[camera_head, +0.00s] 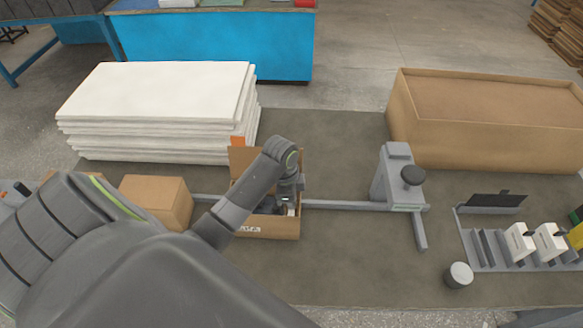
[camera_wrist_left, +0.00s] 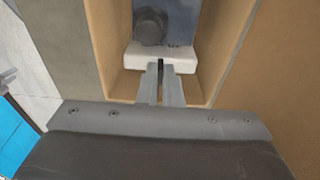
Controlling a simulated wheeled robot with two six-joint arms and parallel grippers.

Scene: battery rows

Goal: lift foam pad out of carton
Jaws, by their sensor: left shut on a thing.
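The open carton (camera_head: 262,226) stands on the table in the middle of the head view, its back flap raised. My left gripper (camera_head: 286,203) reaches down into it from above. In the left wrist view, the left gripper (camera_wrist_left: 160,72) is shut on the near edge of a small white foam pad (camera_wrist_left: 137,54). The pad is between the carton walls (camera_wrist_left: 232,45). Just beyond the pad is a grey surface with a dark round part (camera_wrist_left: 150,25). In the head view the arm hides much of the carton's inside. My right gripper is not in view.
A closed brown box (camera_head: 160,198) sits left of the carton, and a stack of white sheets (camera_head: 150,112) behind it. A grey stand with a dark knob (camera_head: 400,180), a small cylinder (camera_head: 459,275) and a large carton (camera_head: 490,145) are to the right. The front table middle is clear.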

